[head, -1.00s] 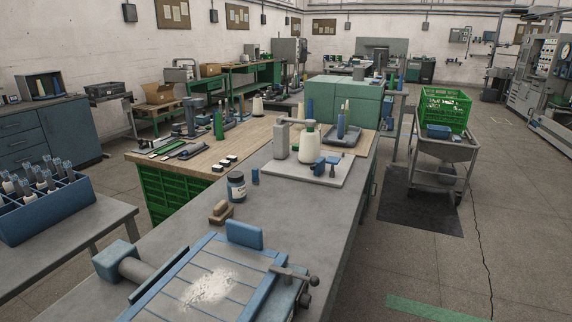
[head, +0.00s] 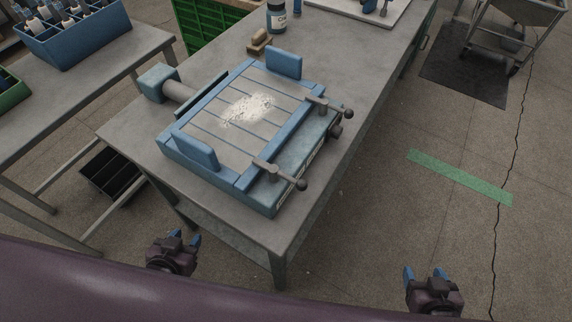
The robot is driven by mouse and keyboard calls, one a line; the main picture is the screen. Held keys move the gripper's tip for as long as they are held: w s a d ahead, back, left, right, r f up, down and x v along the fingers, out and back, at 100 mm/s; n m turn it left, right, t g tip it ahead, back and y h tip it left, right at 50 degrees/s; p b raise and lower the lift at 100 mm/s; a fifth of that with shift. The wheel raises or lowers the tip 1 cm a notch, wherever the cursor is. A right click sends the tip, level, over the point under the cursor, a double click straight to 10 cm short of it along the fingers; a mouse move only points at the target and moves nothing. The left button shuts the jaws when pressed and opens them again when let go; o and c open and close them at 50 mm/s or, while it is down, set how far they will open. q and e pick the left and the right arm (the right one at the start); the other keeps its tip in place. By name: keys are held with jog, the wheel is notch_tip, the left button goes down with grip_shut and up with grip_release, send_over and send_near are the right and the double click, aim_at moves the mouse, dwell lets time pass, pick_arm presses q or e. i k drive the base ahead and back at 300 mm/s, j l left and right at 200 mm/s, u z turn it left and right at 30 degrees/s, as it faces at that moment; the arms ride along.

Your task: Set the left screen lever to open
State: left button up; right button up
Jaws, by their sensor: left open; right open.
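A blue-framed screen bed (head: 213,148) with grey slats and a patch of white powder lies on the grey bench. Two dark levers with ball ends sit along its right edge. The nearer lever (head: 278,174), further left in the picture, points right and slightly down. The farther lever (head: 328,107) also points right and slightly down. Any open or shut markings are too small to read. My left gripper (head: 185,239) is open and empty, low in front of the bench. My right gripper (head: 424,275) is open and empty over the floor, right of the bench. Neither touches the bed.
A grey-blue motor block (head: 157,83) adjoins the bed's left side. A wooden brush (head: 260,42) and a dark jar (head: 276,17) stand behind it. A side table with a blue crate (head: 70,40) is at left.

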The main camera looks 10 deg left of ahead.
aim_at(274, 173)
jog(key=l+u, duration=0.1)
jog(key=l, duration=0.35)
jog(key=k+l+u, duration=0.1)
jog(key=l, duration=0.3)
jog(key=l+u, duration=0.1)
jog(key=l, duration=0.35)
jog(key=k+l+u, duration=0.1)
jog(key=l, duration=0.3)
jog(key=k+l+u, duration=0.1)
jog(key=l, duration=0.3)
jog(key=k+l+u, duration=0.1)
jog(key=l, duration=0.35)
jog(key=k, duration=0.05)
